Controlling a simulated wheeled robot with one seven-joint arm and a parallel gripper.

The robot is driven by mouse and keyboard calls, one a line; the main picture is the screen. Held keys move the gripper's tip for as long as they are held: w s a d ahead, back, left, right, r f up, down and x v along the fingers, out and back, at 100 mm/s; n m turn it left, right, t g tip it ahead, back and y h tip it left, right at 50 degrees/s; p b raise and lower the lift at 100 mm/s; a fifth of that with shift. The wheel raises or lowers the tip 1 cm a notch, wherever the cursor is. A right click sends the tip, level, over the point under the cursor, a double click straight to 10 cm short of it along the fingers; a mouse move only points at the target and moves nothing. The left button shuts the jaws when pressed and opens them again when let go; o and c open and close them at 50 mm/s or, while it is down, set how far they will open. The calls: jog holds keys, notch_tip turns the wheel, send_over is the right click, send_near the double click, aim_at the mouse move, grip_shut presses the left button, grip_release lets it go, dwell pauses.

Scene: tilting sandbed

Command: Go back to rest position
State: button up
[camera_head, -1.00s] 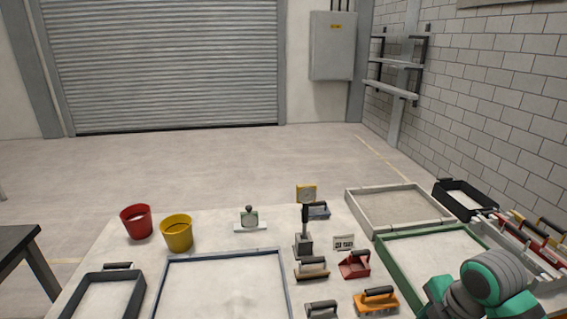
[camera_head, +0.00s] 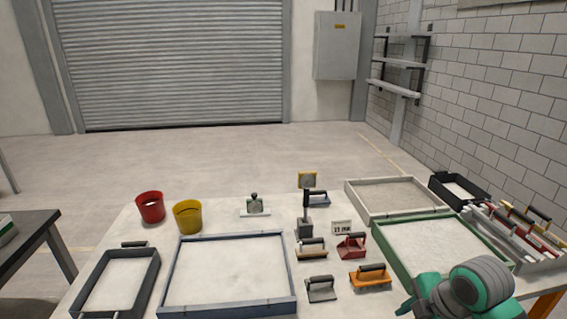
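Part of my arm, grey and green, shows at the bottom right in front of the table's near edge. My gripper's fingers cannot be made out there, so its opening and any hold are hidden. The work table (camera_head: 110,240) carries a blue-framed sand tray (camera_head: 228,306), a green-framed tray (camera_head: 402,271) and a pale-framed tray (camera_head: 405,215). My arm overlaps the near edge of the green-framed tray in the picture.
Red (camera_head: 150,207) and yellow (camera_head: 187,217) buckets stand at the back left. A dark tray (camera_head: 150,285) is at the left. A tool rack (camera_head: 540,268) is at the right.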

jog(key=w+a+m+t+y, duration=0.2)
jog(key=w+a+t, duration=0.2)
jog(key=w+a, duration=0.45)
jog(key=w+a+m+t+y, duration=0.25)
jog(key=w+a, duration=0.25)
jog(key=a, duration=0.7)
jog(key=s+a+f+m+t, duration=0.2)
jog(key=a+f+m+t, duration=0.25)
jog(key=a+m, duration=0.5)
jog(key=s+a+f+m+h, duration=0.25)
jog(key=s+f, duration=0.35)
jog(key=s, duration=0.4)
jog(key=s+a+f+m+h, duration=0.2)
jog(key=s+f+m+h, duration=0.15)
jog(key=s+f, duration=0.4)
jog(key=s+d+r, duration=0.1)
jog(key=s, duration=1.1)
jog(key=s+d+r+n, duration=0.1)
jog(key=s+d+r, duration=0.1)
jog(key=s, duration=0.9)
jog(key=shift+s+d+r+t, duration=0.25)
jog(key=shift+s+d+t, duration=0.05)
jog(key=shift+s, duration=0.05)
jog(key=shift+c, duration=0.7)
jog(key=shift+d, duration=0.1)
